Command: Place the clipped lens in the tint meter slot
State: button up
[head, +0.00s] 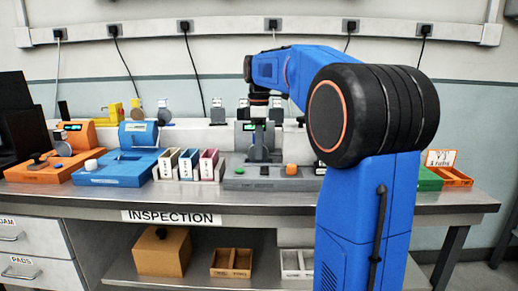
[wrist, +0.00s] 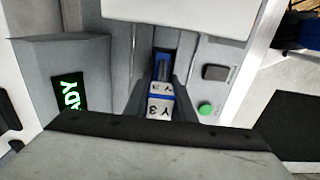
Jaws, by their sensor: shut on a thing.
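My gripper (head: 261,117) points down over a grey module (head: 262,184) on the bench, close to its upright housing. In the wrist view, a blue and white clip (wrist: 160,98) marked "Y3" sits between the dark fingers of my gripper (wrist: 160,84), which is shut on it. The lens under the clip is not clear in the wrist view. The grey module has a green lit display (wrist: 72,95) that reads partly as "ADY" and a green button (wrist: 206,109). I cannot see a slot clearly, nor tell whether the lens touches the module.
A blue module (head: 118,177) and an orange module (head: 45,172) stand to the left. Upright coloured holders (head: 187,165) are just left of the grey module. An orange tray (head: 455,177) lies at the right. Lenses on stands line the shelf behind. My arm hides part of the right bench.

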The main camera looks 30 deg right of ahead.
jog(key=o, duration=1.1)
jog(key=shift+c, duration=0.2)
notch_tip(320, 180, up, 12)
jog(key=shift+r, duration=0.1)
jog(key=shift+s, duration=0.1)
